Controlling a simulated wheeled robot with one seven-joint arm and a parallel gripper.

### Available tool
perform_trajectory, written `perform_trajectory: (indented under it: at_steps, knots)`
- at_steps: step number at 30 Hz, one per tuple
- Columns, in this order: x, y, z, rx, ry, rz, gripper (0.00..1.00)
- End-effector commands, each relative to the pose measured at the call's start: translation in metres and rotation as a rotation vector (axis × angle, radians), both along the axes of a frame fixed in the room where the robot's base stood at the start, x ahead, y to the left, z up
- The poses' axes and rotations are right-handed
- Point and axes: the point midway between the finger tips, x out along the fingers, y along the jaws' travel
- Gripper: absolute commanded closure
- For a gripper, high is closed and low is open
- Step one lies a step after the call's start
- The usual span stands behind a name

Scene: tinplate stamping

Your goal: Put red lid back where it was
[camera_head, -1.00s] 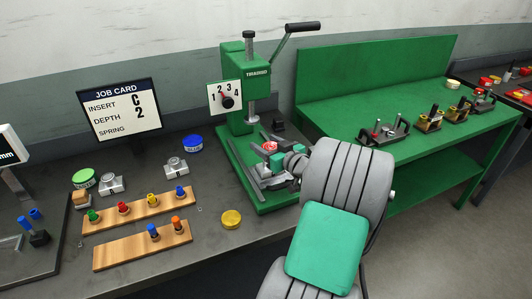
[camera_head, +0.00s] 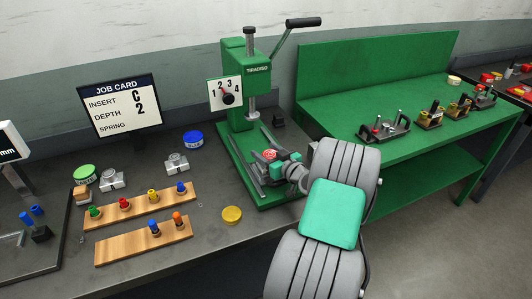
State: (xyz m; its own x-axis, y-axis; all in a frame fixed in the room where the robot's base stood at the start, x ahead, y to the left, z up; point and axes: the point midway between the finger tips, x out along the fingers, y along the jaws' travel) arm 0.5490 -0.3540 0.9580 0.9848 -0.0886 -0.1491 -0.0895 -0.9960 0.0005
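The red lid (camera_head: 270,155) sits low at the green press (camera_head: 242,122), on or just above its base. My gripper (camera_head: 275,166) is at the lid, coming in from the lower right. The fingers are small and partly hidden by the wrist, so I cannot tell whether they are closed on the lid or only beside it. A blue lid (camera_head: 193,139), a green lid (camera_head: 84,172) and a yellow lid (camera_head: 232,214) lie on the dark bench.
My arm covers the bench's right front. Wooden racks (camera_head: 150,247) with coloured pegs lie at front left. A job card (camera_head: 121,106) reading insert C, depth 2 stands behind. A green side table (camera_head: 420,145) holds several fixtures. The bench between the racks and press is mostly clear.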

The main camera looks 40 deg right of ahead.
Motion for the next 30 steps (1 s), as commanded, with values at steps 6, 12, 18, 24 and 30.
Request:
perform_trajectory:
  at_steps: [6,12,18,24,30]
  knots:
    - [0.0,0.0,0.001,0.0,0.0,0.0,0.21]
    - [0.0,0.0,0.001,0.0,0.0,0.0,0.2]
    - [0.0,0.0,0.007,0.002,0.001,0.0,0.2]
    - [-0.043,0.001,0.002,-0.002,-0.001,-0.006,0.2]
    - [-0.074,0.005,0.011,0.0,0.002,-0.002,0.16]
